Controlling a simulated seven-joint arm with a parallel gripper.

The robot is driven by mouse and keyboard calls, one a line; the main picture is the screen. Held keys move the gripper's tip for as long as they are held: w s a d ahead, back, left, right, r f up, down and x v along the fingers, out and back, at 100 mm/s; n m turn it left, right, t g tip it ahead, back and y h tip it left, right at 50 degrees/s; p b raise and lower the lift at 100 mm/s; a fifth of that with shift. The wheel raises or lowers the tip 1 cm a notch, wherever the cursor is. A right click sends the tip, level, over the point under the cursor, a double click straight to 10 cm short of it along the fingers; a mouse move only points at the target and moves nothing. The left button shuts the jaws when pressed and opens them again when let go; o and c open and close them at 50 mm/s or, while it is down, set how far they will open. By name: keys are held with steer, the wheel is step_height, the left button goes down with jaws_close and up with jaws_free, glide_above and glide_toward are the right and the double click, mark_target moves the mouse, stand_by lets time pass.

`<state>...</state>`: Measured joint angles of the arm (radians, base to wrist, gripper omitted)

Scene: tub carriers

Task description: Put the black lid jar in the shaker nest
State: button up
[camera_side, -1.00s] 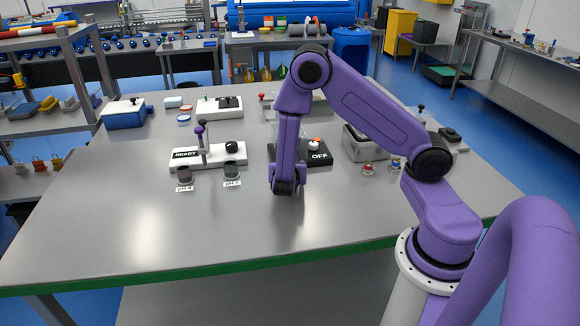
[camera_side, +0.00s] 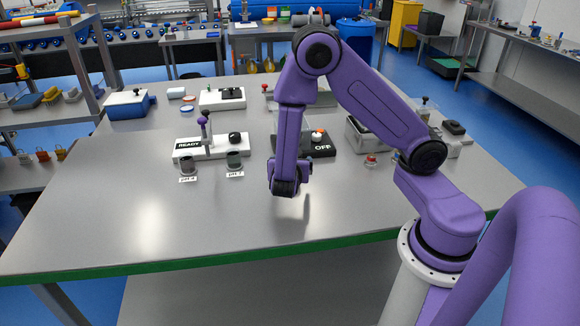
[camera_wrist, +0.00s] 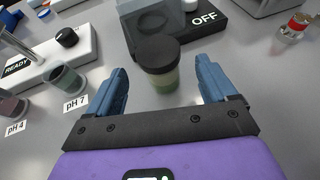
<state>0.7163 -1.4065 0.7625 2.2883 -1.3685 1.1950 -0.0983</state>
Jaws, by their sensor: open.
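In the wrist view the black lid jar (camera_wrist: 164,78) stands upright on the table, with a black cap and clear walls showing pale greenish contents. My gripper (camera_wrist: 160,72) is open, with one blue finger on each side of the jar and a visible gap on both sides. In the side view my gripper (camera_side: 285,188) is low over the middle of the table, and I cannot make out the jar there. The black unit marked OFF (camera_side: 320,148), seemingly the shaker, is just beyond; a dark round recess (camera_wrist: 152,22) on it shows in the wrist view.
A white READY unit (camera_side: 187,155) with a probe stands left, with a pH 4 cup (camera_side: 187,165) and pH 7 cup (camera_side: 234,160) before it. A small red-topped jar (camera_side: 371,160) is right. A blue box (camera_side: 127,108) stands back left. The front of the table is clear.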

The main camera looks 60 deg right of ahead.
steer(key=v, duration=0.5)
steer(key=shift+s+r, duration=0.1)
steer(key=s+a+r+m+g+y, duration=0.2)
steer(key=s+a+m+y, duration=0.1)
steer(key=s, duration=0.4)
steer(key=s+a+r+m+g+y, duration=0.2)
steer(key=s+a+r+m+y, duration=0.1)
steer(key=s, duration=0.4)
steer(key=s+a+r+m+g+y, duration=0.2)
steer(key=s+r+m+y, duration=0.1)
steer(key=s+m+y, duration=0.2)
steer(key=shift+s+a+g+y, duration=0.35)
steer(key=shift+s+y, duration=0.25)
steer(key=shift+s, duration=0.6)
steer(key=shift+w, duration=0.1)
